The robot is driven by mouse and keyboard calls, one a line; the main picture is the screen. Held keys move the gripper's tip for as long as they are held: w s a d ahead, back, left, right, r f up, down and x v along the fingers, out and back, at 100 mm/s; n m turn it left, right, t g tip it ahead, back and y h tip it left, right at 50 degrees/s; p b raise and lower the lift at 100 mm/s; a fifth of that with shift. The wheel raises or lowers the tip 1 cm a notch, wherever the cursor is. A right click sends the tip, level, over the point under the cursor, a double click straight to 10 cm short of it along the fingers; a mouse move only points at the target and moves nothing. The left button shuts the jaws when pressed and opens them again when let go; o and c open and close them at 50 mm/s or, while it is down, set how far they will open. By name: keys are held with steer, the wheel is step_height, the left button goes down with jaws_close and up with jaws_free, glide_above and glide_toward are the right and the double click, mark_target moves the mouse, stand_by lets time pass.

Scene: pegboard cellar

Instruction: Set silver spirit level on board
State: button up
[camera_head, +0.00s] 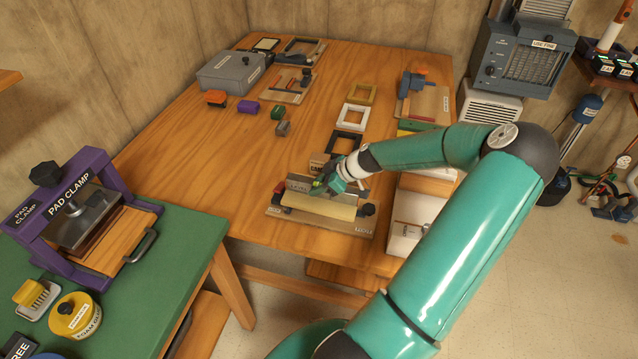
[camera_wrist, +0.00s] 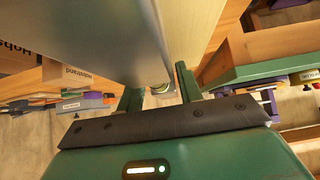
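The silver spirit level (camera_head: 299,185) is a long grey bar with a lettered label, above the board at the table's near edge. A pale yellow bar-like face (camera_head: 325,205) runs along its front; I cannot tell whether it is part of the level. The wooden board (camera_head: 345,226) has a red piece at its left end and a dark knob at its right. My gripper (camera_head: 326,184) is at the level's middle to right. In the wrist view, my fingers (camera_wrist: 158,92) stand apart with the level (camera_wrist: 85,30) between them. Whether it touches the board is hidden.
Square frames (camera_head: 349,117) lie behind the board, with a small box beside my gripper. Pale trays (camera_head: 408,222) stand to the right under my arm. A grey case (camera_head: 230,73) and small blocks are farther back. The table's left middle is clear. A purple pad clamp (camera_head: 85,205) stands on the green bench.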

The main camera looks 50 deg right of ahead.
steer(key=shift+o, duration=1.1)
